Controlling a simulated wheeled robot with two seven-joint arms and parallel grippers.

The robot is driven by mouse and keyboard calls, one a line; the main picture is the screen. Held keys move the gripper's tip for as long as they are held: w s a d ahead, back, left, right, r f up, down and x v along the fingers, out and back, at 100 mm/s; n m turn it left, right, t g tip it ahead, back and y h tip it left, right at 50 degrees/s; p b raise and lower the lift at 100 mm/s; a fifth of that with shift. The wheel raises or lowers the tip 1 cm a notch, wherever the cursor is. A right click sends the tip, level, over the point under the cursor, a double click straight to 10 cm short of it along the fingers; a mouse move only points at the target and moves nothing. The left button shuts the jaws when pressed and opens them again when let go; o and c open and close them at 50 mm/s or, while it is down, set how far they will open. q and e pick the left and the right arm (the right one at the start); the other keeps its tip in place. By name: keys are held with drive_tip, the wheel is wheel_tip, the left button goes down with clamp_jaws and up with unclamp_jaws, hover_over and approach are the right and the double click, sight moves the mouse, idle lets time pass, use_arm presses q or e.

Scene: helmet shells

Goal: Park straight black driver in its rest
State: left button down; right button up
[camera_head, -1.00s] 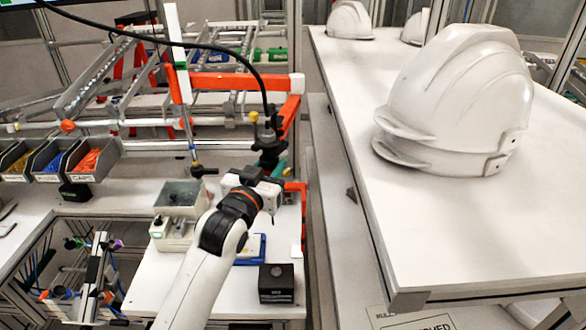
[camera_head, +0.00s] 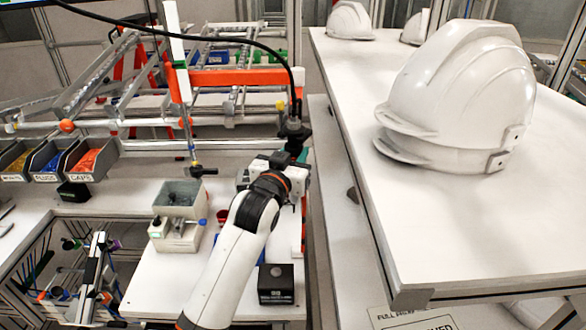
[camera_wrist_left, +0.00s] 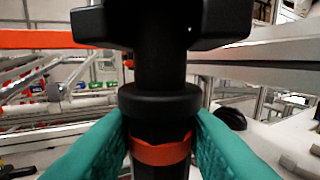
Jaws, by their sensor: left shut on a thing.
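The straight black driver (camera_head: 293,130) hangs upright from a black cable, just right of the work bench's middle in the head view. My left gripper (camera_head: 301,156) is shut on it. In the left wrist view, the teal fingers press both sides of the black driver body (camera_wrist_left: 160,101), below a wide collar and beside an orange band. A wider black part crosses above the collar. The driver's lower end is hidden by my wrist in the head view. I cannot make out its rest for certain. My right gripper is not in view.
A second tool (camera_head: 198,170) hangs left of my arm above a grey bin (camera_head: 178,194). Parts bins (camera_head: 88,160) stand at left. A black box (camera_head: 276,284) sits at the bench front. A white table (camera_head: 390,200) with helmet shells (camera_head: 458,100) lies close on the right.

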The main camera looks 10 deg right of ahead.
use_arm(q)
drive_tip(key=c, duration=1)
unclamp_jaws()
drive_tip(key=shift+o, duration=0.6)
drive_tip(key=shift+a+f, duration=0.1)
drive_tip(key=shift+f, duration=0.1)
drive_tip(key=o, duration=0.7)
drive_tip(key=shift+r, duration=0.1)
drive_tip(key=shift+s, duration=0.1)
drive_tip(key=shift+s+a+r+p, duration=0.1)
drive_tip(key=shift+s+a+p, duration=0.3)
drive_tip(key=shift+s+p, duration=0.15)
drive_tip(key=v, duration=0.9)
drive_tip(key=shift+s+a, duration=0.1)
drive_tip(key=shift+s, duration=0.15)
